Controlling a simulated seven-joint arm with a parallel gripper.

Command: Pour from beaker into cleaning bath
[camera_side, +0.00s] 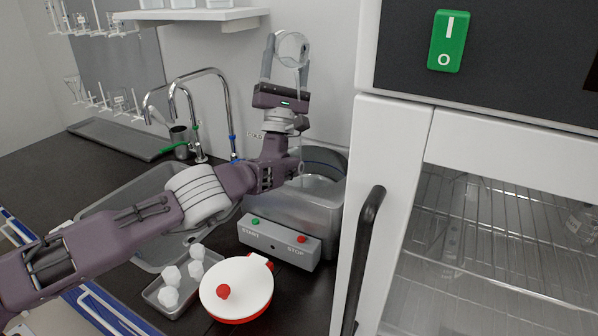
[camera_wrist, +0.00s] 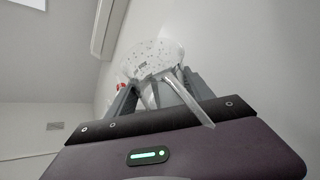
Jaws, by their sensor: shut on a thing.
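My gripper (camera_side: 287,62) points upward at the top middle of the side view, shut on a clear glass beaker (camera_side: 292,46). The beaker is held high, above and behind the cleaning bath (camera_side: 305,208), with its round end showing toward the side camera. In the wrist view the beaker (camera_wrist: 153,58) sits between the fingers (camera_wrist: 155,92), with light speckles on its round face. I cannot tell whether it holds liquid. The bath is a grey tank with a START/STOP panel (camera_side: 279,242) in front. My wrist and forearm partly cover the bath.
A white lid with red knob (camera_side: 236,288) and a small tray of white pieces (camera_side: 158,296) lie on the dark bench. A sink (camera_side: 130,215) with taps (camera_side: 200,120) is left. A white cabinet (camera_side: 395,150) stands close right. A shelf (camera_side: 190,14) hangs at upper left.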

